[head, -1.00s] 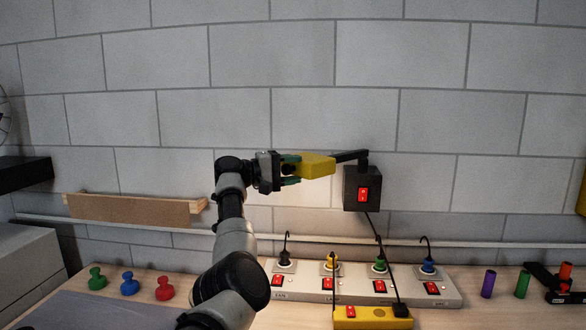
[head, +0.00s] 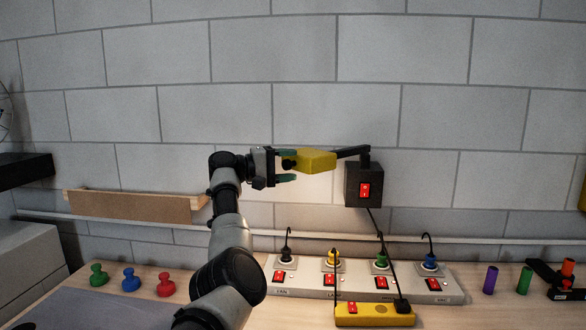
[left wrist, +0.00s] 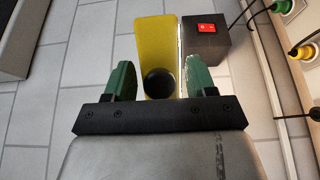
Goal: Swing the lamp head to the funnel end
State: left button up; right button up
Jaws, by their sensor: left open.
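The yellow lamp head (head: 318,161) is held out to the left on a short black arm (head: 352,152) from a black box (head: 376,186) with a red switch, in front of the wall. A black round knob (left wrist: 159,83) is on the lamp head's near end. My left gripper (head: 288,166) is open, its green fingertips on either side of the knob with gaps showing in the left wrist view. I cannot make out a funnel. My right gripper is not in view.
A power strip (head: 310,291) with several plugs and a yellow block (head: 375,320) stand below. A wooden ledge (head: 130,206) is at left. Green, blue and red pegs (head: 129,280) stand on the bench; purple and green cylinders (head: 490,280) are at right.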

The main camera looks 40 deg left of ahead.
pick_arm(q)
jog(key=b+v, duration=0.3)
jog(key=v, duration=0.6)
jog(key=shift+s+a, duration=0.15)
jog(key=shift+a, duration=0.05)
jog(key=shift+f, duration=0.1)
